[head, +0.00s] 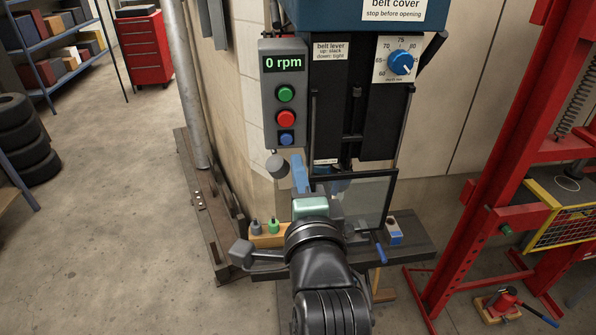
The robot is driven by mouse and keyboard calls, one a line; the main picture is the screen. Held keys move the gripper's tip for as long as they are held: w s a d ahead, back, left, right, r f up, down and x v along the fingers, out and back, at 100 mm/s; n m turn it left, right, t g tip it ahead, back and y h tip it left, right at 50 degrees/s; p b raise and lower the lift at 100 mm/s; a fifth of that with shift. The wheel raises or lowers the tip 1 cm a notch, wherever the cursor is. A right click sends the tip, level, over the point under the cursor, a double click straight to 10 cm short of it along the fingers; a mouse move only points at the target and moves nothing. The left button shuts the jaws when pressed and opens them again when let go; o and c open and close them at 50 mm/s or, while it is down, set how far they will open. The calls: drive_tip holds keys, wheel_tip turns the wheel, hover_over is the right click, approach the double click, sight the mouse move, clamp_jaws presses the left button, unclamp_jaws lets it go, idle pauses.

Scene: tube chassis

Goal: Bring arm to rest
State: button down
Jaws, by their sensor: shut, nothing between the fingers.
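My arm reaches up from the bottom middle of the head view to the front of a drill press. My gripper (301,175) is at its end, beyond a pale green block at the wrist. Its narrow blue fingers point up and away, shut and empty. They are just left of the clear guard (368,198) and below the control box (284,95). The wrist hides part of the press table (412,232). I cannot tell whether the fingers touch anything.
The speed display (284,64) reads 0 rpm. A small blue-and-white box (394,232) lies on the right. A red press frame (480,215) stands at right.

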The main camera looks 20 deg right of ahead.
drive_tip(key=shift+s+r, duration=0.15)
drive_tip(key=shift+s, duration=0.05)
drive_tip(key=shift+w, duration=0.1)
idle(0.4)
drive_tip(key=s+a+r+n+t+y, duration=0.1)
drive_tip(key=a+r+n+t, duration=0.1)
drive_tip(key=a+r+n, duration=0.3)
drive_tip(key=s+a+r+n+t, duration=0.1)
drive_tip(key=a+r+n+t, duration=0.1)
drive_tip(key=r, duration=0.5)
drive_tip(key=s+a+r+n+t+y, duration=0.1)
drive_tip(key=a+r+n, duration=0.25)
drive_tip(key=r, duration=0.35)
drive_tip(key=s+a+r+n+t+y, duration=0.1)
drive_tip(key=s+a+r+n+t, duration=0.1)
drive_tip(key=s+r+n, duration=0.3)
drive_tip(key=s+a+r+n+t+y+b, duration=0.1)
drive_tip(key=s+a+r+n+t+y, duration=0.1)
drive_tip(key=s+a+r+n+t, duration=0.1)
wheel_tip(320, 180, up, 4)
drive_tip(key=s+a+n, duration=0.1)
drive_tip(key=n, duration=0.1)
drive_tip(key=shift+s+a+n, duration=0.35)
